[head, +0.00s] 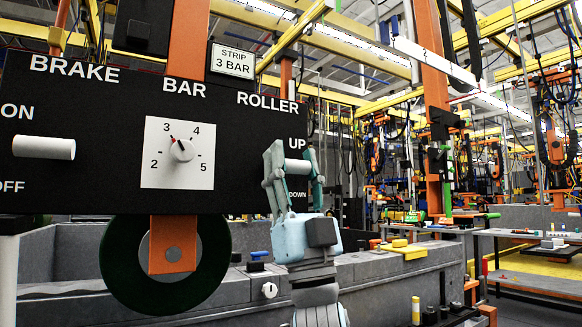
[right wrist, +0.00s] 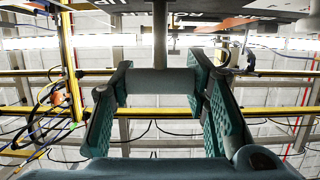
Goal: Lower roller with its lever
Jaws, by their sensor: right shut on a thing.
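The black control panel (head: 90,105) fills the left of the head view. Its roller lever (head: 297,167) is a pale cylindrical handle under the word ROLLER, at a height between the UP and DOWN labels. My right gripper (head: 294,158) comes from below and is shut on this handle. In the right wrist view the handle (right wrist: 162,84) lies crosswise between both finger pads, its stem (right wrist: 160,35) running up to the panel. The dark green roller (head: 120,265) hangs below the panel on an orange bracket, above the grey bed. My left gripper is out of view.
On the same panel are a white brake lever (head: 44,148) and a BAR dial (head: 181,150) with its pointer between 3 and 4. A sign (head: 232,61) reads STRIP 3 BAR. A grey stone ledge (head: 380,270) runs behind my right gripper. Workbenches stand at right.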

